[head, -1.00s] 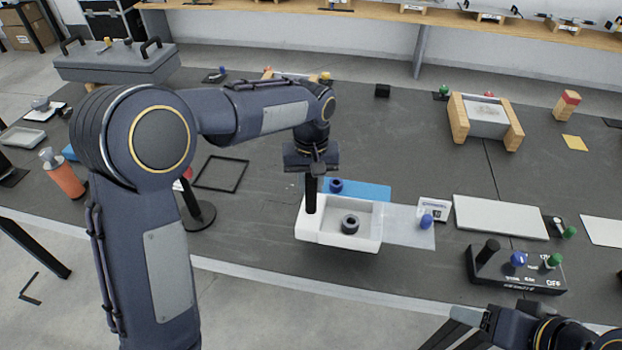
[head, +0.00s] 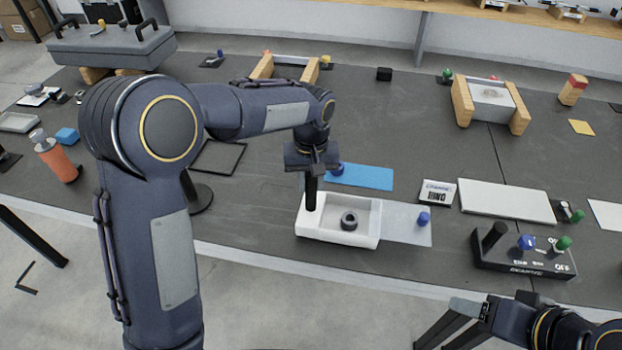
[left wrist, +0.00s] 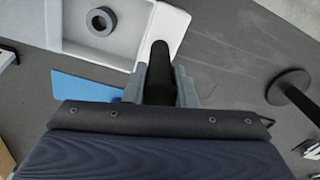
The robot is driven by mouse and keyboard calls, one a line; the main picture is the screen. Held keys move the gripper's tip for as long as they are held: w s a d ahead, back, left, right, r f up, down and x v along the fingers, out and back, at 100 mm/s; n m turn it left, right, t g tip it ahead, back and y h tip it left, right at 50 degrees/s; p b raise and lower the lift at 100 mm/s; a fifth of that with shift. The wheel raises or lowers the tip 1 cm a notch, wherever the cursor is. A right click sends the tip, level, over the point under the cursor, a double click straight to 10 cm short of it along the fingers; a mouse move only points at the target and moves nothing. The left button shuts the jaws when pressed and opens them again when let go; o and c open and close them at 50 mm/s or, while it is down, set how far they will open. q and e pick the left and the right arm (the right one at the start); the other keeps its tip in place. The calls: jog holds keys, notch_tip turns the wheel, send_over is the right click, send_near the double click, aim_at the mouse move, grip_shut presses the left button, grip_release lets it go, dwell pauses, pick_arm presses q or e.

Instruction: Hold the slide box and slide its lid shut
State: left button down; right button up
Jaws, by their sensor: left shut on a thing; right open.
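The white slide box (head: 338,238) is near the table's front edge, with a dark ring (head: 349,220) inside. Its pale lid (head: 398,228), with a blue knob (head: 424,218), extends out to the right, leaving the box open. My left gripper (head: 311,178) is shut on the black upright post (head: 311,200) at the box's left end. In the left wrist view, the post (left wrist: 158,68) is between the fingers and the box (left wrist: 168,28) lies beyond. Whether the box touches the table is unclear. My right gripper (head: 446,326) is open and empty at the bottom right, apart from the box and lid.
A blue mat (head: 365,178) lies behind the box. A black control panel (head: 525,255) with coloured knobs sits to the right, below a pale flat panel (head: 508,200). A small labelled block (head: 437,193) is behind the lid. A round black stand base (head: 200,198) is to the left.

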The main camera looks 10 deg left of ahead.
pick_arm(q)
jog(key=shift+f, duration=0.4)
pick_arm(e)
jog(key=shift+f, duration=0.25)
pick_arm(q)
jog(key=shift+s+f, duration=0.15)
jog(key=shift+f, duration=0.1)
dwell(1.4)
pick_arm(e)
jog(key=c, duration=0.3)
